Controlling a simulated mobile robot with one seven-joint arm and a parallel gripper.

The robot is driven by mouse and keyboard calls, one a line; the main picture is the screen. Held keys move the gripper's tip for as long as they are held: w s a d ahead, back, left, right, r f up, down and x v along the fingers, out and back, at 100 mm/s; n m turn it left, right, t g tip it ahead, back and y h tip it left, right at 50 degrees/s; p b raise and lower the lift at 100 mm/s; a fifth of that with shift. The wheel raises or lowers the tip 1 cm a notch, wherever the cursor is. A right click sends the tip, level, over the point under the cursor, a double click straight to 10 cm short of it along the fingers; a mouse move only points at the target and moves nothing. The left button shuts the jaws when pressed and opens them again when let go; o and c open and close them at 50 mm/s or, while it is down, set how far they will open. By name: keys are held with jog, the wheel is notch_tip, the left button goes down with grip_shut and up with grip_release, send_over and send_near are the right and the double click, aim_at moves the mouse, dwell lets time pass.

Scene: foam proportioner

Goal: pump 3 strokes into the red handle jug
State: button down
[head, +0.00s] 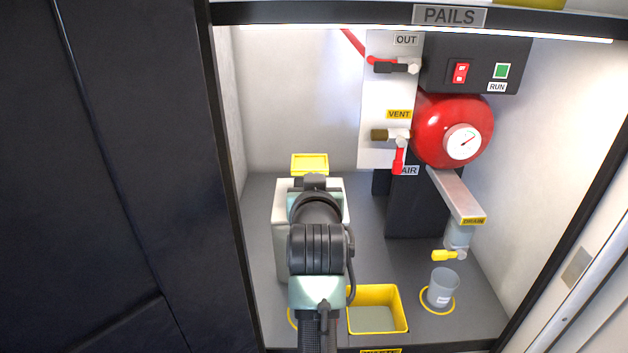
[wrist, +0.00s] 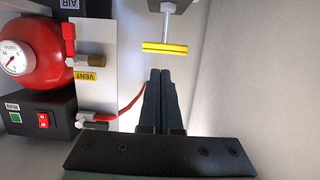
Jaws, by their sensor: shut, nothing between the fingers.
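My gripper (wrist: 160,74) is shut and empty, its two dark fingers together in the wrist view. The pump's yellow T-handle (wrist: 165,47) stands on a thin metal rod, apart from the fingertips and beyond them in the wrist view, which is upside down. In the head view the yellow handle top (head: 310,162) shows above the pale pump body (head: 337,190), which my arm largely covers. No jug with a red handle can be made out. Part of a yellow floor ring (head: 291,318) shows beside my arm; whatever stands there is hidden.
A grey cup-like container (head: 441,290) stands in a yellow ring below the drain tap (head: 447,255). A yellow-rimmed waste bin (head: 402,310) is at the front. The red tank (head: 440,130), valve panel (head: 376,100) and switch box (head: 430,65) fill the back right. Cabinet walls enclose the space.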

dwell(0.3)
jog(key=r+p, duration=0.2)
jog(key=r, duration=0.1)
jog(key=s+r+p, duration=0.1)
jog(key=r, duration=0.1)
jog(key=shift+a+p, duration=0.2)
jog(key=shift+p, duration=0.1)
jog(key=shift+w, duration=0.15)
send_over(311, 170)
notch_tip(311, 170, down, 2)
jog(key=shift+f, duration=0.2)
notch_tip(311, 170, down, 3)
jog(key=shift+r, duration=0.15)
jog(key=shift+f, duration=0.7)
jog(key=shift+b, duration=0.3)
